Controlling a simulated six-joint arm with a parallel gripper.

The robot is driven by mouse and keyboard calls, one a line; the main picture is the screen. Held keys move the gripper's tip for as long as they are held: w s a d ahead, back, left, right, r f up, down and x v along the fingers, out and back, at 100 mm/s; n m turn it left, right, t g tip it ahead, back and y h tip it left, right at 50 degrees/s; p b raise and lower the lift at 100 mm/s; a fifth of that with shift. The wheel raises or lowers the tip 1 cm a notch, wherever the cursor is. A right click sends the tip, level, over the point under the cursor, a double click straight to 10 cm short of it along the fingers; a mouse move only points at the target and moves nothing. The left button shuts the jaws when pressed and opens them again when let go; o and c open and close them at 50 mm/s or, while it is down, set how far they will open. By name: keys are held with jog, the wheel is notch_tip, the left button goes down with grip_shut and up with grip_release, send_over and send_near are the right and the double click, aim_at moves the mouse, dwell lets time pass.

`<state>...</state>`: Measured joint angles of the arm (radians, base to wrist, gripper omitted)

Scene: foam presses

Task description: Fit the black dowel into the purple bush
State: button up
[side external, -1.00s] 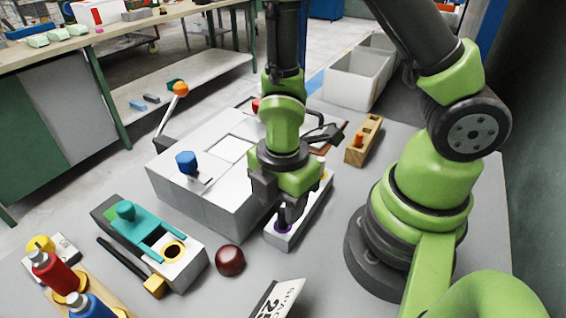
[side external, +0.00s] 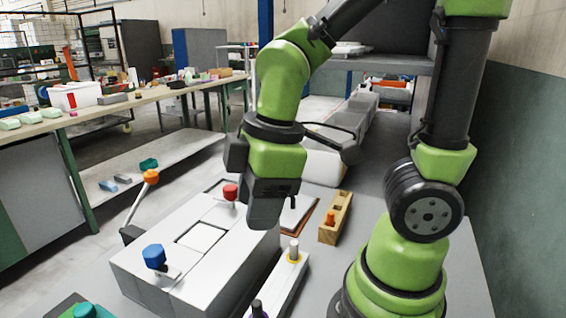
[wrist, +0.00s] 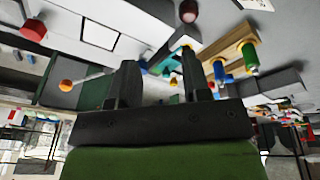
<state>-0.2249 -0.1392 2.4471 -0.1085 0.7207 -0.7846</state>
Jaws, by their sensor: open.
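The black dowel (side external: 257,305) stands upright at the purple bush (side external: 260,314), at the near end of a narrow white block (side external: 277,287). The bottom picture edge cuts this off, so how deep the dowel sits is hard to tell. A grey pin stands in a yellow bush (side external: 294,260) farther along the same block. My gripper (side external: 264,222) is in the air above and behind the dowel, apart from it. In the wrist view its two fingers (wrist: 158,80) are spread with nothing between them; the dowel is not clearly visible there.
A white press box with a blue knob (side external: 154,256), a red knob (side external: 230,192) and an orange-tipped lever (side external: 151,177) stands left of the block. A wooden holder (side external: 335,218) stands behind right. Grey table is free right of the block.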

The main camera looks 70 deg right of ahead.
jog(key=s+d+r+m+t+y, duration=0.1)
jog(key=s+r+m+t, duration=0.3)
jog(key=r+m, duration=0.4)
jog(key=shift+d+r+m+t, duration=0.15)
jog(key=shift+d+m+t, duration=0.4)
jog(key=shift+m, duration=1.95)
